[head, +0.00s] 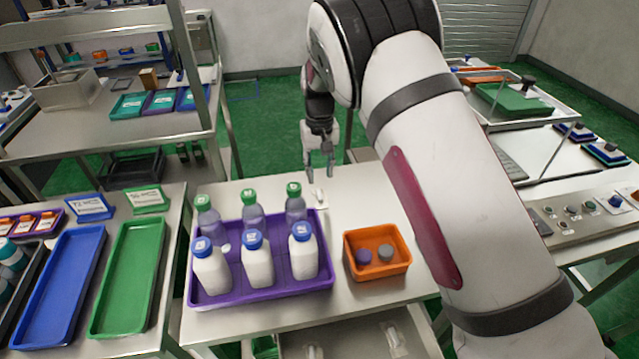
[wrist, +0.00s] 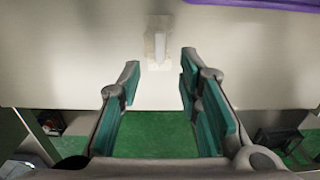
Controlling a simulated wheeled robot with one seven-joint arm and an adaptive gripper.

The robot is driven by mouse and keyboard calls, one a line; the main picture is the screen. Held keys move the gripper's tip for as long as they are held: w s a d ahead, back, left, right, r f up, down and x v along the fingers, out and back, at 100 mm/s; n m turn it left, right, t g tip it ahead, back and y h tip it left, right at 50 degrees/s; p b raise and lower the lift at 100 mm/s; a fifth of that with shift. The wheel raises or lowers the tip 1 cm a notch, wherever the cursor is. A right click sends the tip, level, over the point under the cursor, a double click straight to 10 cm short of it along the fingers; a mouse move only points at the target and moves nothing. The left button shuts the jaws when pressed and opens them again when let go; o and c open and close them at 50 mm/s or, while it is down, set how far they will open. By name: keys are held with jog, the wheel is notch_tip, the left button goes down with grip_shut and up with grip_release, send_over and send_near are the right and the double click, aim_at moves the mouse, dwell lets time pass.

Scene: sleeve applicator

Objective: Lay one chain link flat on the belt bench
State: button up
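A small pale piece, which looks like a chain link (head: 319,198), lies on the steel bench (head: 350,300) near its far edge, behind the purple tray. In the wrist view the pale piece (wrist: 158,45) lies flat just beyond my fingertips, apart from them. My gripper (head: 319,170) hangs over the bench's far edge. In the wrist view my gripper (wrist: 160,72) is open, with nothing between its fingers. I cannot tell for sure which bench is the belt bench. Two pale pieces (head: 392,336) lie in a tray or drawer below the front edge.
A purple tray (head: 262,294) of blue- and green-capped bottles and an orange bin (head: 378,270) with two round pieces stand on the bench. Blue (head: 62,275) and green (head: 128,275) trays lie left. A control panel (head: 590,222) is right. The bench's far middle is mostly bare.

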jog(key=shift+r, duration=2.15)
jog(key=s+d+r+m+t+y, duration=0.1)
jog(key=s+d+r, duration=0.65)
jog(key=r, duration=0.35)
jog(key=s+d+r+m+t, duration=0.1)
jog(key=s+d+r, duration=0.65)
jog(key=r, duration=0.25)
jog(key=s+d+t, duration=0.1)
jog(key=s+d, duration=0.2)
jog(key=s, duration=0.4)
jog(key=s+d+t, duration=0.1)
jog(key=s+d, duration=0.2)
jog(key=s, duration=0.4)
jog(key=s+d+m+t+h, duration=0.1)
jog(key=s+d, duration=0.1)
jog(key=s, duration=0.6)
jog(key=shift+d+r, duration=0.3)
jog(key=shift+d, duration=0.1)
